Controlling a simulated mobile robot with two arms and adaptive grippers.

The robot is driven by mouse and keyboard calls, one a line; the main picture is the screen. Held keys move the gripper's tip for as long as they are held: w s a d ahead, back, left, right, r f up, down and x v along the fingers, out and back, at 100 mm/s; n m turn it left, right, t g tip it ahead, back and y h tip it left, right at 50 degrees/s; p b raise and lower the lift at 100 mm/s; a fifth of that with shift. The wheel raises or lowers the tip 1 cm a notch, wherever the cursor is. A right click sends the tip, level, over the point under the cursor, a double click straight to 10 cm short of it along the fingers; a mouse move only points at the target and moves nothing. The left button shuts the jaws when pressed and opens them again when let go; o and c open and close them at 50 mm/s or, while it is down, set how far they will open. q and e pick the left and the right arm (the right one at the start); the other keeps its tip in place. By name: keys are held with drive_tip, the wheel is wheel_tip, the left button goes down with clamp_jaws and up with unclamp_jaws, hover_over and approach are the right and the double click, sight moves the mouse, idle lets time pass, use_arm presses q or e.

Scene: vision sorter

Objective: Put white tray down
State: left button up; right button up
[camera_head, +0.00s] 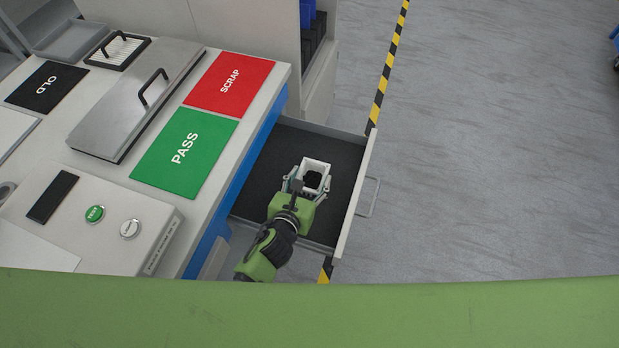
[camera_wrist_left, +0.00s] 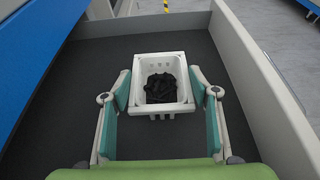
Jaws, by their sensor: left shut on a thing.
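The white tray (camera_head: 316,167) is a small open bin with a crumpled black thing (camera_head: 313,180) inside. It is over the dark floor of the open drawer (camera_head: 340,150). In the left wrist view the tray (camera_wrist_left: 160,108) sits upright between the teal finger pads of my left gripper (camera_wrist_left: 163,100). I cannot tell whether the tray's underside touches the drawer floor. My right gripper is not in view.
The drawer's front wall (camera_head: 357,195) and handle (camera_head: 371,197) are to the right. The bench at left carries a green PASS mat (camera_head: 184,153), a red SCRAP mat (camera_head: 230,83), a grey lidded box (camera_head: 138,98) and a button panel (camera_head: 95,213). The drawer floor around the tray is clear.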

use_arm(q)
drive_tip(key=o, duration=1.2)
drive_tip(key=shift+c, duration=0.2)
drive_tip(key=shift+s+r+p, duration=0.1)
drive_tip(key=shift+r+p, duration=0.15)
drive_tip(key=shift+p, duration=0.1)
drive_tip(key=v, duration=1.1)
drive_tip(key=shift+s+a+r, duration=0.1)
drive_tip(key=shift+s+a, duration=0.05)
drive_tip(key=shift+s, duration=0.25)
